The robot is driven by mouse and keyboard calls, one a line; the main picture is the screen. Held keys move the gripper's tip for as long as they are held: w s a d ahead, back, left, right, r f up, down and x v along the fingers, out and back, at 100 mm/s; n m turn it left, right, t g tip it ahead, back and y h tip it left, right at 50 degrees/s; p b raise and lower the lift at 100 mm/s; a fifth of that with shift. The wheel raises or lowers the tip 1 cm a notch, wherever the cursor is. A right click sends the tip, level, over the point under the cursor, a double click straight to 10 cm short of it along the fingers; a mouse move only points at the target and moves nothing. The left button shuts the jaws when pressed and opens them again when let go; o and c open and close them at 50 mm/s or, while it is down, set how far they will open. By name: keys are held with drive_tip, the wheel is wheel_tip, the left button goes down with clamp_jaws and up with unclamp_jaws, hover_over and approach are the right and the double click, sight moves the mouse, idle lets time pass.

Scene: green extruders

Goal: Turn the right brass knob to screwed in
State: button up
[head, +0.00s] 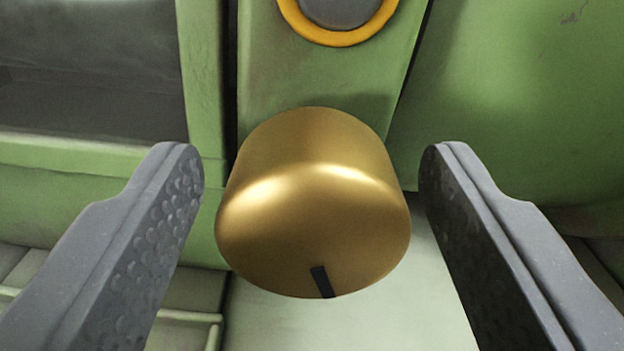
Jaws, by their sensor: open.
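A large brass knob (312,200) sits in the middle of the head view, on a narrow green panel (270,75). It is a smooth, rounded cylinder with a short black mark at the lower edge of its face, a little right of centre. My gripper (312,175) is open, with one grey finger to the left of the knob and one to the right. A gap shows between each finger and the knob, so neither appears to touch it. The place where the knob meets the panel is hidden behind the knob. No other brass knob is in view.
A grey round part with an orange ring (335,38) is above the knob. A dark window (90,75) in a green frame is at the left. A curved green casing (530,100) is at the right. A pale surface (350,320) lies below the knob.

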drive_tip(key=c, duration=1)
drive_tip(key=shift+m, duration=2.4)
drive_tip(key=o, duration=1)
drive_tip(key=s+d+p, duration=0.2)
drive_tip(key=s, duration=1.1)
drive_tip(key=shift+s+d+p, duration=0.25)
drive_tip(key=shift+d+p, duration=0.15)
